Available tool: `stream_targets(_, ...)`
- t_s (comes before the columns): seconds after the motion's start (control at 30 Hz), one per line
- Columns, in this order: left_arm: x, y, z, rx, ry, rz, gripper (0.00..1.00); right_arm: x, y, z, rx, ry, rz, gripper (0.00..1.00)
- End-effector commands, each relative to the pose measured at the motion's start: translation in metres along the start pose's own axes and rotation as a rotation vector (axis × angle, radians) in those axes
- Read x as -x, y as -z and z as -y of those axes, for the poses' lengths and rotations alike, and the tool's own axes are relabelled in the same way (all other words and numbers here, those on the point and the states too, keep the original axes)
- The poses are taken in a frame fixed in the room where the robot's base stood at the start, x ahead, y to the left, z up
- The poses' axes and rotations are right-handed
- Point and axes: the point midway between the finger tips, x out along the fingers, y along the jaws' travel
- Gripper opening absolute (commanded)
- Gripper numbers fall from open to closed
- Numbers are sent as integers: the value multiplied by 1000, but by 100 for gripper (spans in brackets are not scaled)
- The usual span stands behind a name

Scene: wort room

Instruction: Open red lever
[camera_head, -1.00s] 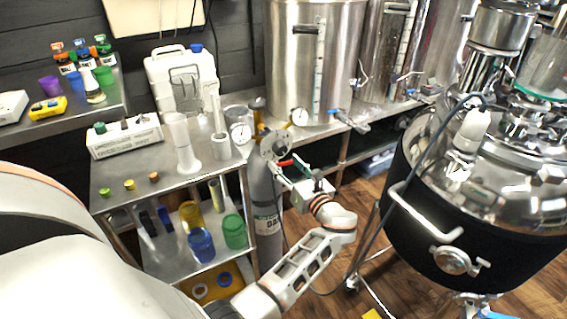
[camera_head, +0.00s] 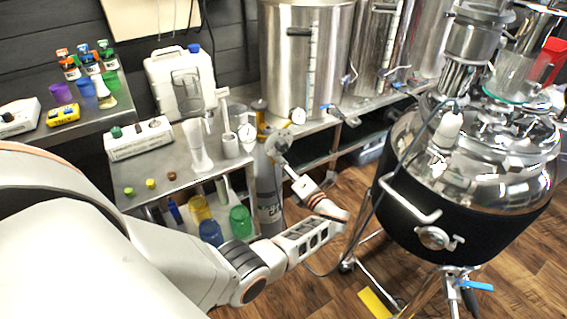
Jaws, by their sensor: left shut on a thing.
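My left arm reaches across from the lower left, and my left gripper (camera_head: 287,162) is at the top of a grey gas cylinder (camera_head: 266,200) beside the metal shelf. The gripper is shut at the cylinder's valve, just below a round metal part (camera_head: 278,141). The red lever cannot be made out now; the gripper hides that spot, where red showed between the fingers earlier. The fingertips are small and partly hidden. My right gripper is not in view.
The metal shelf (camera_head: 185,178) with measuring cylinders and coloured cups stands left of the gas cylinder. A large black-jacketed vessel (camera_head: 400,225) stands right, with a blue-handled valve (camera_head: 477,286) below. Steel kettles (camera_head: 295,60) stand behind.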

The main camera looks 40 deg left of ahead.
Motion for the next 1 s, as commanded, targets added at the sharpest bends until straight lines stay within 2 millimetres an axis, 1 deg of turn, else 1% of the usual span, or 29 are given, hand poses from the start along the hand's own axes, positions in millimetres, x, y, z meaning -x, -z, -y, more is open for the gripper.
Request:
stream_targets(0.03, -2, -2, -4, -41, -4, 0, 27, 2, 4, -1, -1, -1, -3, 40)
stream_targets(0.2, -2, 4, -3, -179, -5, 0, 27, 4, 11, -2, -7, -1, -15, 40)
stream_targets(0.5, -2, 9, -2, -345, -4, -1, 27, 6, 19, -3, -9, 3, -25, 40)
stream_targets(0.7, -2, 11, -1, -397, -4, -2, 27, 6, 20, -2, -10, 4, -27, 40)
stream_targets(1.0, -2, 12, -1, -413, -4, -2, 27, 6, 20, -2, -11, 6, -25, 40)
